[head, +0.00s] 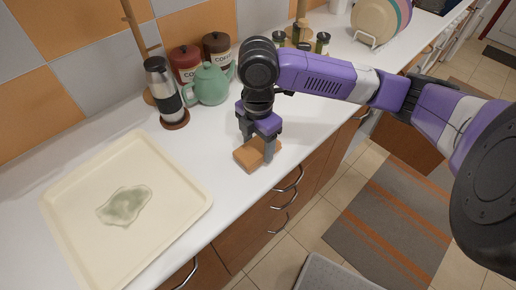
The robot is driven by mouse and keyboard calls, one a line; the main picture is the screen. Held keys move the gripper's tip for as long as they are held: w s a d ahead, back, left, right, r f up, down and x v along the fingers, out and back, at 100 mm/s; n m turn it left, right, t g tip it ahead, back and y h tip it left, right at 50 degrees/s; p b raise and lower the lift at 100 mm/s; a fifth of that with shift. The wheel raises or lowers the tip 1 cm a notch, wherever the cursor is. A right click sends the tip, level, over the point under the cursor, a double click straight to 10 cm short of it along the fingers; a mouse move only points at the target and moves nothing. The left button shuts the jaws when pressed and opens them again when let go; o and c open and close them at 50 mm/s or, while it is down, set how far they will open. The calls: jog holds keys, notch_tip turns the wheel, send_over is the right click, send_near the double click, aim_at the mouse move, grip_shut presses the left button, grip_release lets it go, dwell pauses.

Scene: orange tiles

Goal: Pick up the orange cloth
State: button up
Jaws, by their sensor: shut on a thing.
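The orange cloth (248,156) is a small folded block at the front edge of the white counter, in the middle of the head view. My gripper (257,151) points down over it, with its fingers at the cloth. It is shut on the cloth, and the fingers cover part of it. I cannot tell whether the cloth is lifted off the counter.
A cream tray (75,180) with a greenish stain (125,205) lies at left. A steel travel mug (162,88), a green teapot (209,84) and canisters (186,62) stand behind. A plate rack (372,40) stands at back right. The counter's front edge is close to the cloth.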

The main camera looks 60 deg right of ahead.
aim_at(258, 146)
notch_tip(258, 146, up, 18)
dwell(0.3)
